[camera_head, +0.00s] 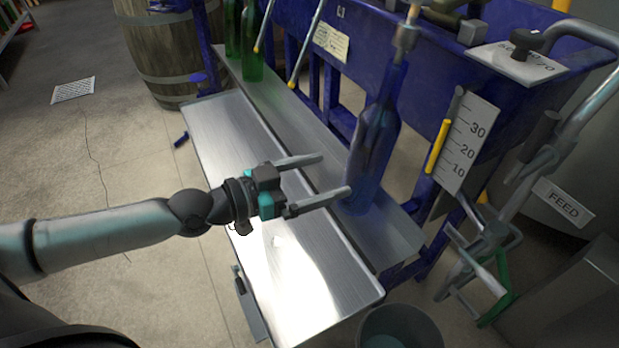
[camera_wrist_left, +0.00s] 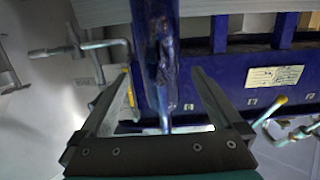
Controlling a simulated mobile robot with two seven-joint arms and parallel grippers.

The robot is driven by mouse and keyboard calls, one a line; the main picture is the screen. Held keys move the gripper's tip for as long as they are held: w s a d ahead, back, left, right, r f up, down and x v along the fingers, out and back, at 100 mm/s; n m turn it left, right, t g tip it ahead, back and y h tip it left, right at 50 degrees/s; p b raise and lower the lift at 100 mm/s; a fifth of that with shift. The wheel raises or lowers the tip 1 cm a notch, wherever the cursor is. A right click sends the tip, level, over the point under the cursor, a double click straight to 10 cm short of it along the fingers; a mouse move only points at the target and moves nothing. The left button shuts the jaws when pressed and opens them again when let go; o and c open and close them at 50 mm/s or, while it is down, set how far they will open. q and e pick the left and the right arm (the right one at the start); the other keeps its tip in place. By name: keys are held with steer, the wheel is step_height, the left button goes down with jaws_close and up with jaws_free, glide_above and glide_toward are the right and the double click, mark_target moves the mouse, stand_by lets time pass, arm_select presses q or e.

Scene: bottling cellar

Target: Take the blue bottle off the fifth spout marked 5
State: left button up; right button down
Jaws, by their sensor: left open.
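The blue bottle (camera_head: 372,145) stands upright, slightly tilted in the picture, at the right end of the filler's bottle shelf. Its neck meets a metal spout (camera_head: 405,38) above it; I cannot read a number on that spout. My left gripper (camera_head: 335,174) is open and level, with its fingertips close to the lower body of the bottle. In the left wrist view the blue bottle (camera_wrist_left: 155,50) runs between the two open fingers (camera_wrist_left: 161,76), with gaps on both sides. I cannot tell whether either finger touches it. My right gripper is not in view.
Two green bottles (camera_head: 251,45) stand at the shelf's far end. A bare metal table (camera_head: 235,150) lies before the shelf (camera_head: 395,232). The blue filler frame (camera_head: 375,45), a scale plate (camera_head: 467,140) and FEED pipework (camera_head: 490,245) are behind and right. A bucket (camera_head: 400,325) stands below.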

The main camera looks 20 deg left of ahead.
mark_target(350, 169)
arm_select(q)
steer(key=shift+x, duration=0.75)
steer(key=shift+p+x, duration=0.45)
steer(key=shift+x, duration=3.6)
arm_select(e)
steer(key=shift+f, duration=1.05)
arm_select(q)
steer(key=shift+c, duration=0.2)
jaws_close()
